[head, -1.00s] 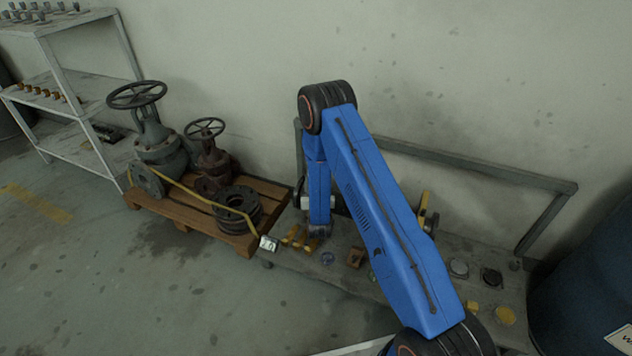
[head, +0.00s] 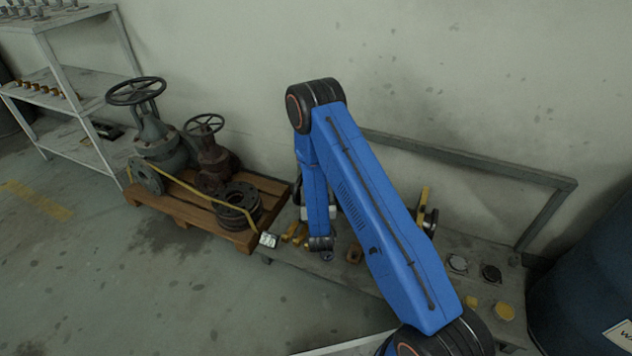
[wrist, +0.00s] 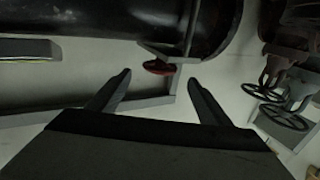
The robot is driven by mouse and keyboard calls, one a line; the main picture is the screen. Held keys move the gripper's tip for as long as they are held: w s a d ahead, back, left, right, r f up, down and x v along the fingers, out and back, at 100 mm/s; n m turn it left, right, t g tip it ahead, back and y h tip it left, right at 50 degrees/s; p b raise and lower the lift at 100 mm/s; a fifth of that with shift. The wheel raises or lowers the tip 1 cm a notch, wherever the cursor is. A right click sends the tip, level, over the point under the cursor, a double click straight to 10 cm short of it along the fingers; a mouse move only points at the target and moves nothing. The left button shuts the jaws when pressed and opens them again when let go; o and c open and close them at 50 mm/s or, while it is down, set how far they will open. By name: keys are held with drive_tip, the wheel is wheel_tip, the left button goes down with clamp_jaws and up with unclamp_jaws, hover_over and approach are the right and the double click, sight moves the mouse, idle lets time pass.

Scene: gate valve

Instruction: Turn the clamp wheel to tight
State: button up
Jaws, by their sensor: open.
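A small red handwheel (wrist: 158,68), which looks like the clamp wheel, shows in the wrist view. It sits at the end of a thin stem on a grey bracket beside a large dark pipe (wrist: 110,25). My gripper (wrist: 160,81) is open and empty, its two dark fingers pointing towards the wheel. The wheel lies just beyond the fingertips, between them in the picture, with no contact visible. In the head view my blue arm hides the wheel, and I cannot make out the gripper's fingers there.
A wooden pallet (head: 178,208) holds a large grey-green gate valve (head: 160,140), a smaller brown one (head: 212,160) and stacked flanges (head: 238,206). The bench (head: 465,240) carries small parts. A blue drum (head: 590,275) stands at the right and a shelf rack (head: 85,95) at the left.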

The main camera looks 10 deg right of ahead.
drive_tip(key=s+a, duration=0.1)
drive_tip(key=s, duration=0.9)
drive_tip(key=shift+a, duration=0.35)
drive_tip(key=shift+w, duration=0.1)
drive_tip(key=w+d+r+m+g+y, duration=0.1)
drive_tip(key=w+r+g, duration=0.15)
drive_tip(key=r, duration=0.75)
drive_tip(key=w+r+g+y, duration=0.1)
drive_tip(key=r+g+y, duration=0.15)
drive_tip(key=r, duration=0.75)
drive_tip(key=s+d+r+g, duration=0.1)
drive_tip(key=s+r+g, duration=0.1)
drive_tip(key=s+r, duration=0.45)
drive_tip(key=s+d+r+n+g, duration=0.1)
drive_tip(key=s+r, duration=0.3)
drive_tip(key=s, duration=0.8)
drive_tip(key=s+d+r+n+g, duration=0.1)
drive_tip(key=s+d+r+g, duration=0.2)
drive_tip(key=s, duration=0.9)
drive_tip(key=s+d+r+n+g, duration=0.1)
drive_tip(key=s+r, duration=0.5)
drive_tip(key=s, duration=0.6)
drive_tip(key=d+g, duration=0.1)
drive_tip(key=d, duration=0.1)
drive_tip(key=shift+d+r, duration=0.25)
drive_tip(key=shift+d, duration=0.15)
